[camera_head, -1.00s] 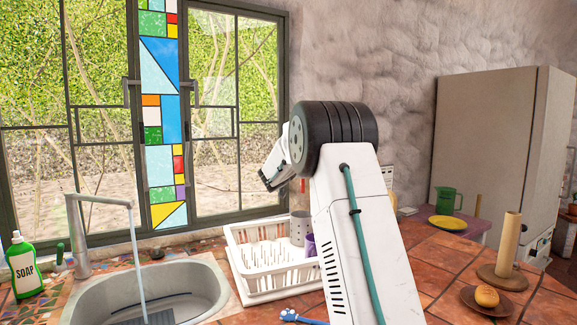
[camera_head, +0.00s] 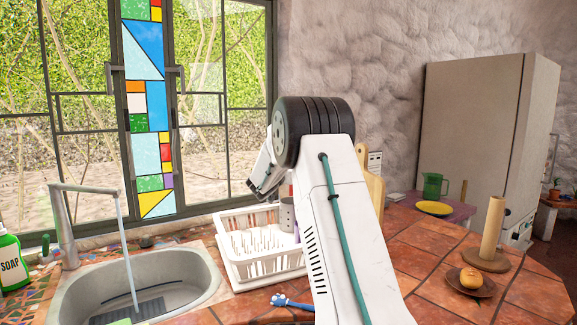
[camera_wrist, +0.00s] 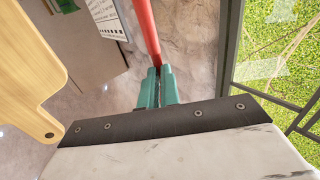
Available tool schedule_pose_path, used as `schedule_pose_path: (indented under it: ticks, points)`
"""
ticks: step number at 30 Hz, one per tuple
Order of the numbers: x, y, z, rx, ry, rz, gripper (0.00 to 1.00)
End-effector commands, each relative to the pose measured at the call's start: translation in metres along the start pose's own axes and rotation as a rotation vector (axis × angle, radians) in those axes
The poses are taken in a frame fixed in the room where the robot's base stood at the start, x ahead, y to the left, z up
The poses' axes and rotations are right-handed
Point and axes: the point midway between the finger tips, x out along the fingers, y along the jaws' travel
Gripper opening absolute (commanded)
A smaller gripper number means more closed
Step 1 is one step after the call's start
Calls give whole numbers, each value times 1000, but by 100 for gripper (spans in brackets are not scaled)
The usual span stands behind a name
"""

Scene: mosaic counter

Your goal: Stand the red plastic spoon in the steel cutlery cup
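My gripper (camera_wrist: 156,80) has two teal fingers closed on the red plastic spoon (camera_wrist: 145,30) in the wrist view. The spoon runs from the fingertips out of the top edge, so its far end is out of view. In the head view a small strip of the red spoon (camera_head: 291,189) shows beside my arm, just above the steel cutlery cup (camera_head: 287,214). The cup stands at the right end of the dish rack, partly hidden by my arm. I cannot tell whether the spoon's lower end is inside the cup. My fingertips are hidden in the head view.
The white dish rack (camera_head: 262,268) stands beside the sink (camera_head: 212,282), with a purple item (camera_head: 297,233) near the cup. A blue brush (camera_head: 290,302) lies in front. A wooden board (camera_head: 373,190) stands behind my arm. Tiled counter at right is partly clear.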

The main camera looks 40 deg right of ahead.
Motion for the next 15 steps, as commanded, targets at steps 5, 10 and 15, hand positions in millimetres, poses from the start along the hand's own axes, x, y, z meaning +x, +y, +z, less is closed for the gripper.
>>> schedule_pose_path:
  ticks: [5, 10, 15]
  points:
    - [0, 0, 15, -1, 0, 1, 0]
    - [0, 0, 28, -1, 0, 0, 0]
    - [0, 0, 43, -1, -1, 1, 0]
